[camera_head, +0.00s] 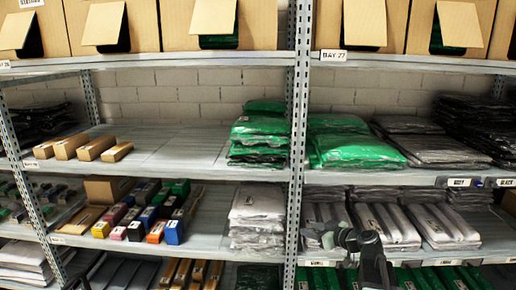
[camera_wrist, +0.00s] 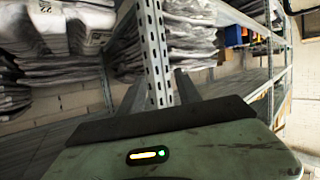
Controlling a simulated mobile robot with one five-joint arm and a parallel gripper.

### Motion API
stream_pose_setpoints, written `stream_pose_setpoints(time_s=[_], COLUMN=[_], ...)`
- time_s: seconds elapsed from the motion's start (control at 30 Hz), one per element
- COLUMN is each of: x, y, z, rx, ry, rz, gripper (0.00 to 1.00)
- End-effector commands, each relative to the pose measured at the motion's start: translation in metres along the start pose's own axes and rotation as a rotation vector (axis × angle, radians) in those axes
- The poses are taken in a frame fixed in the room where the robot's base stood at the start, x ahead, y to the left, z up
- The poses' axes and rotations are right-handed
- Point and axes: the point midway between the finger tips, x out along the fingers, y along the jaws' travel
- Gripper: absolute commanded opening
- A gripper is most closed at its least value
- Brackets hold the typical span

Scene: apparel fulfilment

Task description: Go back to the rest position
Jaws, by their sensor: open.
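A perforated metal upright (camera_wrist: 155,50) stands beyond the fingers. How far the fingers are from it, I cannot tell. The gripper's fingertips are too small to make out in the head view.
Steel shelving fills the head view, with a central post (camera_head: 297,130). Green bagged garments (camera_head: 355,150) lie on the middle shelf. Colored boxes (camera_head: 155,230) and tan boxes (camera_head: 85,148) sit at left. Open cartons (camera_head: 103,25) line the top. The middle-left shelf (camera_head: 180,140) has bare room.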

Motion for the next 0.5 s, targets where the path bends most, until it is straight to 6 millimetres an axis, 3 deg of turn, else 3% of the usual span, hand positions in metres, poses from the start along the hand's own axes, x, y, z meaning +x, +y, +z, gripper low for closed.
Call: stream_pose_setpoints(time_s=[0.03,0.13,0.2,0.27,0.33,0.4,0.5], x=[0.021,0.044,0.047,0.035,0.0,-0.041,-0.073], y=[-0.043,-0.117,-0.165,-0.196,-0.203,-0.189,-0.177], z=[0.022,0.065,0.105,0.145,0.186,0.21,0.227], rx=[-0.005,0.01,0.038,0.087,0.19,0.319,0.469], ry=[-0.066,-0.251,-0.429,-0.625,-0.87,-1.045,-1.176], rz=[-0.068,-0.181,-0.231,-0.224,-0.118,0.044,0.231], gripper=[0.4,0.4,0.4,0.4,0.4,0.4,0.4])
